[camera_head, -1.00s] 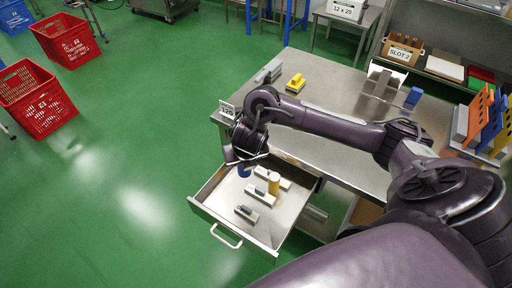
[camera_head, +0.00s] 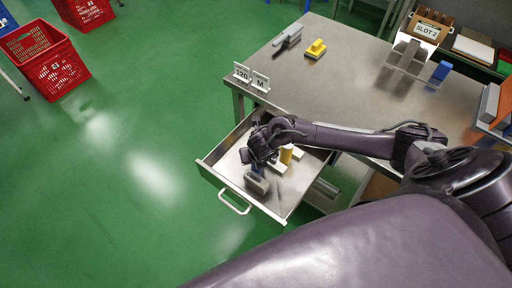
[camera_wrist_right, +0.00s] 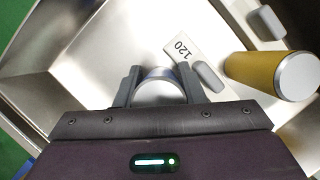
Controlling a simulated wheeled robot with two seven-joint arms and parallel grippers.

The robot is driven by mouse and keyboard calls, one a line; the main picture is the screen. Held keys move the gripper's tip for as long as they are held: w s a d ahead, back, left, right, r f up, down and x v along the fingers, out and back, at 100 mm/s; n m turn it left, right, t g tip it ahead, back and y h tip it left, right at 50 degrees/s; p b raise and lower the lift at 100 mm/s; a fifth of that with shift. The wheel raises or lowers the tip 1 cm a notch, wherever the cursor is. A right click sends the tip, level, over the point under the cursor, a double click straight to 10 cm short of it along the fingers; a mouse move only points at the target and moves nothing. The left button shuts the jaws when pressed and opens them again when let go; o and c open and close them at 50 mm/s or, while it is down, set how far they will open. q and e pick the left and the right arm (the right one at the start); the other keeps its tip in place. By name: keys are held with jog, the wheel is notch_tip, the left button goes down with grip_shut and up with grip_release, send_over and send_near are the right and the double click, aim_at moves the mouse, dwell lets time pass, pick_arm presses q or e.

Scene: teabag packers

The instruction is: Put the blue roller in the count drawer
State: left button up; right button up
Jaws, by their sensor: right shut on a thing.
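The count drawer (camera_head: 226,162) is pulled out from the steel table, and its inside is open to view. My right gripper (camera_head: 258,164) is over the drawer, shut on the blue roller (camera_head: 256,171). The gripper and arm hide most of the roller in the head view. In the right wrist view the roller's pale round end (camera_wrist_right: 160,92) shows between the two fingers. Inside the drawer a yellow roller (camera_head: 287,155) stands to the right of the gripper; it also shows in the right wrist view (camera_wrist_right: 262,74). My left gripper is in neither view.
Signs 120 (camera_head: 242,72) and M (camera_head: 261,82) stand at the table corner. A yellow block (camera_head: 316,48) is on the table (camera_head: 350,95). A red crate (camera_head: 50,65) stands at left.

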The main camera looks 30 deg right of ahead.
jog(key=shift+f, duration=0.2)
jog(key=o, duration=0.8)
jog(key=shift+r, duration=0.25)
jog(key=p+v, duration=0.3)
jog(key=v, duration=0.8)
jog(key=shift+s+r, duration=0.25)
jog(key=shift+a, duration=0.1)
